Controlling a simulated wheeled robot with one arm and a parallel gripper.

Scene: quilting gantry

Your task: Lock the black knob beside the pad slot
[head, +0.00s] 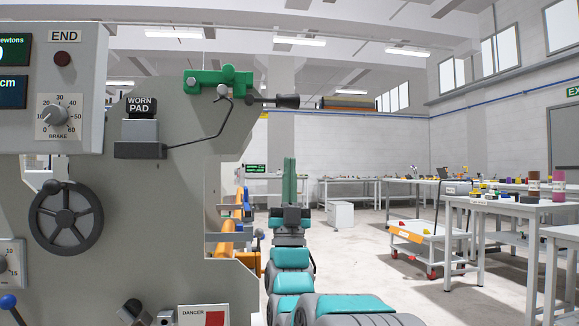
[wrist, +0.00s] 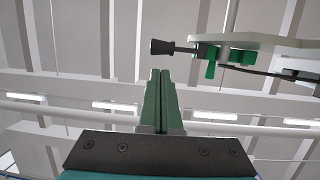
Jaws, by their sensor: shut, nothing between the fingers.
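A tapered black knob (head: 288,101) sits on a thin rod that sticks out to the right from a green bracket (head: 217,80) at the top of the grey machine plate. In the wrist view the knob (wrist: 162,46) is just beyond my fingertips, with the green bracket (wrist: 230,56) to its right. My gripper (head: 289,162) points straight up, below the knob in the head view, its green fingers together and empty. The fingers (wrist: 160,72) look apart from the knob. I cannot make out the pad slot or whether the knob is locked.
A box labelled WORN PAD (head: 140,128) is on the plate, wired to the bracket. A handwheel (head: 66,217) and brake dial (head: 52,115) are at left. A brown-topped bar (head: 348,103) shows right of the knob.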

